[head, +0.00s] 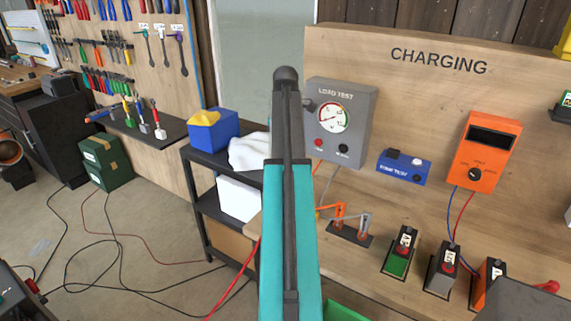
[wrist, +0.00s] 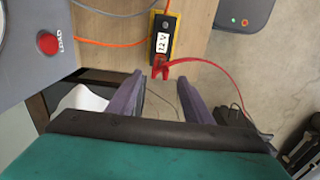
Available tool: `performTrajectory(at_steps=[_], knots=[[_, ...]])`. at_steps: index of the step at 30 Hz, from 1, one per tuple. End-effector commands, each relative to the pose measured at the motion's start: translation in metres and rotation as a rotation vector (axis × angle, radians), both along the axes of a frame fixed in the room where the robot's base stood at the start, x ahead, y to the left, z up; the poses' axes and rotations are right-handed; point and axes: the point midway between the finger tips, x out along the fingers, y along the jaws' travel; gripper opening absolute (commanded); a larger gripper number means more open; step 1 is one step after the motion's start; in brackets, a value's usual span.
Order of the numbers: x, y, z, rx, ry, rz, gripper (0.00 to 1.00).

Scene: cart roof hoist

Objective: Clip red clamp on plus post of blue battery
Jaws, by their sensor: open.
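A red clamp (wrist: 160,67) with a red cable (wrist: 215,66) shows in the wrist view, at the end of a black and yellow unit (wrist: 153,47) labelled 12 V. Whether it grips the unit or rests against it I cannot tell. My gripper (wrist: 161,80) is open, its two purple-grey fingers spread either side of the clamp's near end, with nothing clearly held. In the head view my arm hides the gripper and that unit. No battery that is clearly blue shows; a small blue box (head: 404,173) with printed lettering sits at the wall panel.
Several batteries, one green (head: 397,263), stand at the bench's right. An orange and grey clip stand (head: 350,234), a grey load tester (head: 340,120) and an orange meter (head: 488,150) are nearby. A black shelf (head: 206,201) stands left; cables cross the floor.

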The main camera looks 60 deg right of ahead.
Motion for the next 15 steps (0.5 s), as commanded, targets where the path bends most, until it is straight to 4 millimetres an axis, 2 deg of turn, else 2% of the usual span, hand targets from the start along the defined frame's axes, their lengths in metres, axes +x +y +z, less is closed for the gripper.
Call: performTrajectory(at_steps=[6, 15], knots=[[0.0, 0.0, 0.015, 0.0, 0.0, 0.0, 0.46], [0.0, 0.0, 0.018, 0.0, 0.0, 0.0, 0.46]])
